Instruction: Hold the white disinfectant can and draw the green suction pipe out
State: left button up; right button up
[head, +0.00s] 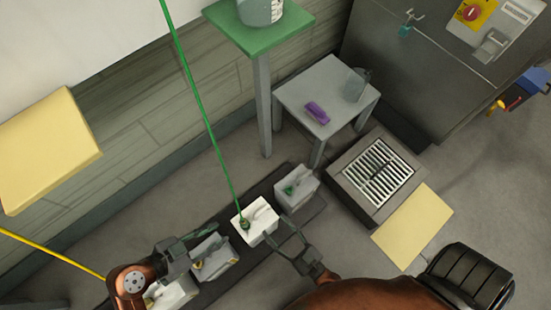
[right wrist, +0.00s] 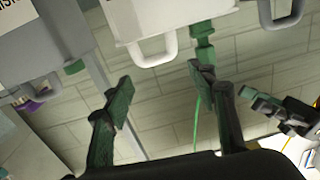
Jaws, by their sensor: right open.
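The white disinfectant can (head: 262,216) stands on a dark floor strip in a row of cans, and its handle shows in the right wrist view (right wrist: 140,18). The green suction pipe (head: 207,125) runs from a green fitting on the can's top up to the top of the picture. My right gripper (head: 287,236) is open and empty at the can's near right side; its spread fingers (right wrist: 155,100) are below the can's handle. My left gripper (head: 208,242) is left of the white can, over a grey can; its jaw gap is unclear.
Grey cans (head: 298,186) stand on both sides close by, with another pale can (head: 168,296) under my left arm. A grey table (head: 300,90), a green-topped stand (head: 295,22) and a floor grate (head: 378,173) lie beyond. A yellow pipe (head: 55,252) crosses at left.

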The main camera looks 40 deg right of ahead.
aim_at(262, 210)
jog(key=shift+h, duration=0.5)
jog(key=shift+w+f, duration=0.1)
jog(key=shift+w, duration=4.3)
jog(key=shift+c, duration=0.3)
